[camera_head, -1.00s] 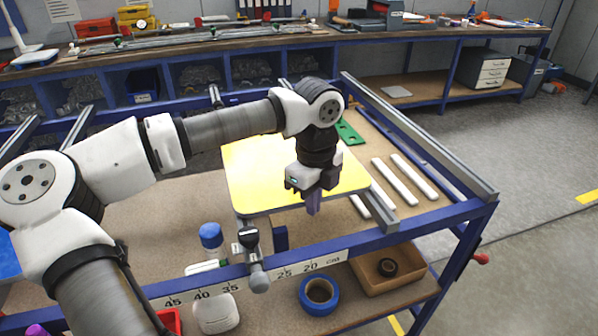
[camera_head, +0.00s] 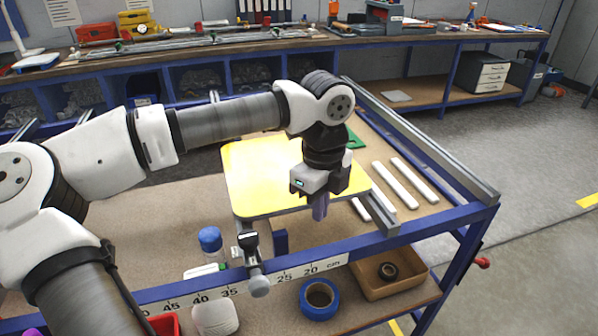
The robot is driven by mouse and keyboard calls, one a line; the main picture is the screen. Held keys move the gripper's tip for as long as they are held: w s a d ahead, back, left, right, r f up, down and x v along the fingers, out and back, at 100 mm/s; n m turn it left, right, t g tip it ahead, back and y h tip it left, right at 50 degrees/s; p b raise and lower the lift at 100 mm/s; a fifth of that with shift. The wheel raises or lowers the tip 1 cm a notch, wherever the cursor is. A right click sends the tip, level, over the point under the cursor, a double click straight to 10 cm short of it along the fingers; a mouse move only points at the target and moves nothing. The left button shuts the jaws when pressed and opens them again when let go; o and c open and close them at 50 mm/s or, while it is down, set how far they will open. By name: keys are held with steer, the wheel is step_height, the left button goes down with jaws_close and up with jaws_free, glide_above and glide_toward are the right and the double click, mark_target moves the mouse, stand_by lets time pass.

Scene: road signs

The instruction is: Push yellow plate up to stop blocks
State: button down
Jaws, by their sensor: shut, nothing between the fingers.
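The yellow plate (camera_head: 258,182) lies flat on the blue-framed workbench in the head view, its right part partly hidden behind my arm's wrist. My gripper (camera_head: 319,212) points down at the plate's front edge, right of its middle. Its fingers are shut with nothing between them. I cannot tell whether the fingertips touch the plate. A grey rail (camera_head: 377,212) runs beside the plate's right front corner. A silver clamp-like piece (camera_head: 252,262) and a small dark blue block (camera_head: 280,241) sit at the front left corner. I cannot tell which parts are the stop blocks.
White bars (camera_head: 395,185) lie to the right of the plate, and a green piece (camera_head: 354,138) lies behind my wrist. A ruler strip marks the front beam.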

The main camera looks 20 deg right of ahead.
step_height(320, 180, up, 6)
steer(key=p, duration=0.2)
steer(key=shift+f+p, duration=0.15)
steer(key=shift+p, duration=0.15)
